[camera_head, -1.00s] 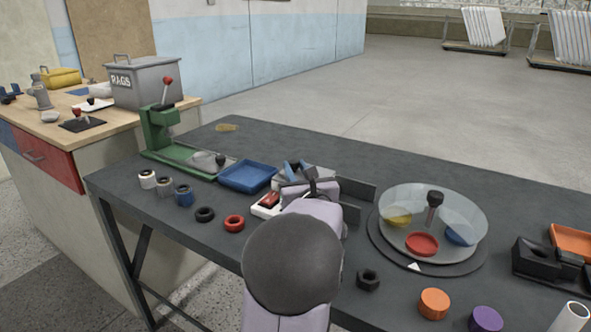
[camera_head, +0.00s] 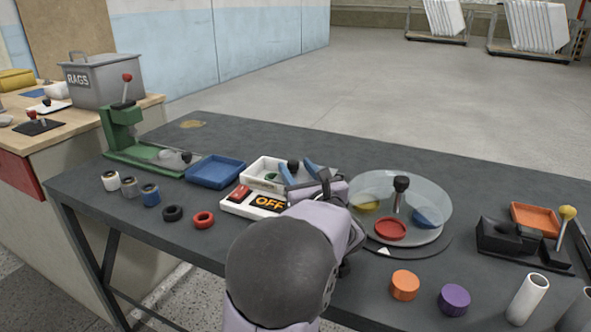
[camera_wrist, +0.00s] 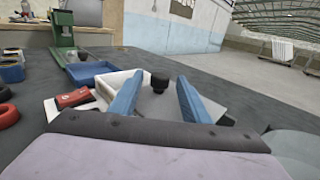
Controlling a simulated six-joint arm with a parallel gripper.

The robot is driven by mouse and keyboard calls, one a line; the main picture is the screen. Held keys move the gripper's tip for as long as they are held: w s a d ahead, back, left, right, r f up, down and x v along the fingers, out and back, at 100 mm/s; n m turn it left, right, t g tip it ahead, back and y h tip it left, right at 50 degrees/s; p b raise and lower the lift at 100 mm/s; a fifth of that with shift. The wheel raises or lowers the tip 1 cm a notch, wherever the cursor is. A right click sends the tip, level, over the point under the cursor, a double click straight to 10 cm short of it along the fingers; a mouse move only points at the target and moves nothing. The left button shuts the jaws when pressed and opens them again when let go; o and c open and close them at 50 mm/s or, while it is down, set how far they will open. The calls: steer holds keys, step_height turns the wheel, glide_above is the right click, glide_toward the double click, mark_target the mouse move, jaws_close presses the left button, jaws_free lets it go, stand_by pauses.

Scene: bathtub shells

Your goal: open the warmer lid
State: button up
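The warmer looks like a low white box (camera_head: 262,169), with a red switch (camera_head: 240,192) and a dark panel reading OFF (camera_head: 270,202) on the white block at its front. A black knob (camera_head: 294,164) rises at the box; it also shows in the wrist view (camera_wrist: 160,79). My gripper (camera_head: 300,172) is open and empty. In the wrist view its two blue fingers (camera_wrist: 157,98) stand apart, with the knob seen between and beyond them. I cannot tell whether they touch anything. My gripper hides the box's right side, and I cannot tell how the lid sits.
A blue tray (camera_head: 216,172) and a green press (camera_head: 123,137) stand left of the warmer. A round clear-covered dish (camera_head: 400,190) stands close on the right. Dark and red rings (camera_head: 203,219) lie at front left. The table's back strip is clear.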

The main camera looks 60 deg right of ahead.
stand_by(0.3)
steer(key=shift+v, duration=3.7)
